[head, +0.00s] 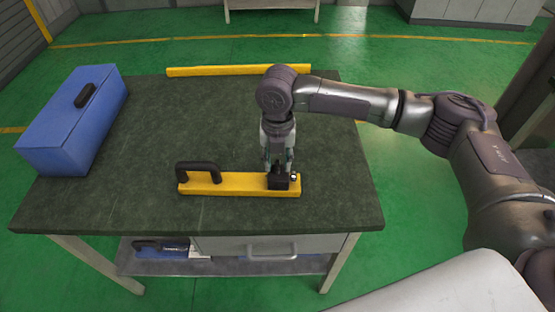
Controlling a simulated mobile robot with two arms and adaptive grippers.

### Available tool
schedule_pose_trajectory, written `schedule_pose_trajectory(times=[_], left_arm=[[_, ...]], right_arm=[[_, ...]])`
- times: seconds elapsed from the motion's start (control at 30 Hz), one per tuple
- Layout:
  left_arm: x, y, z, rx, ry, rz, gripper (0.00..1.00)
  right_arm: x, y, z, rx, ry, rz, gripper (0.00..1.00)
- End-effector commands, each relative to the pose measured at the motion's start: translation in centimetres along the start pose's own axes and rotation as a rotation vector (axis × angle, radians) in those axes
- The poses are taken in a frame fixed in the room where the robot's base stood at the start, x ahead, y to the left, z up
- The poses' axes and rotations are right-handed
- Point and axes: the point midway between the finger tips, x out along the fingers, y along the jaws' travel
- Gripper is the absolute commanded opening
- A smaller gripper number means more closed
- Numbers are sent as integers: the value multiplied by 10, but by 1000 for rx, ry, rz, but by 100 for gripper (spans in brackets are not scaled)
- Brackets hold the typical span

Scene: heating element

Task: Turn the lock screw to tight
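A yellow bar (236,186) lies near the front of the dark green tabletop, with a black handle (197,170) at its left end. A small black block (283,183) sits near the bar's right end; the lock screw seems to be there, but it is too small and too covered to make out. My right gripper (279,170) points down right at the black block, its fingertips at or just above it. Whether the fingers hold the screw cannot be told. My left gripper is out of view.
The table (150,130) has a blue box (68,125) with a black handle on its left. Another yellow bar (225,71) lies along the back edge. A lower shelf holds a blue case (172,249). The middle of the tabletop is clear.

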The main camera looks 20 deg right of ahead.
Motion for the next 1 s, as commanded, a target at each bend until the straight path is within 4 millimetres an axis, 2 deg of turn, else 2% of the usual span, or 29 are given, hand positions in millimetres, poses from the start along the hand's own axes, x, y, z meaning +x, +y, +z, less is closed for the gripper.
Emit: schedule_pose_trajectory(times=[0.27,0.47,0.77,1.0], left_arm=[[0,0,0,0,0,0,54],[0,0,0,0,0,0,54],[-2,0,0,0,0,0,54],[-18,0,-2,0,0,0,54]], right_arm=[[1,0,0,0,0,0,34],[1,0,0,0,-1,0,0],[0,0,0,5,0,0,0],[-3,0,0,74,1,0,0]])
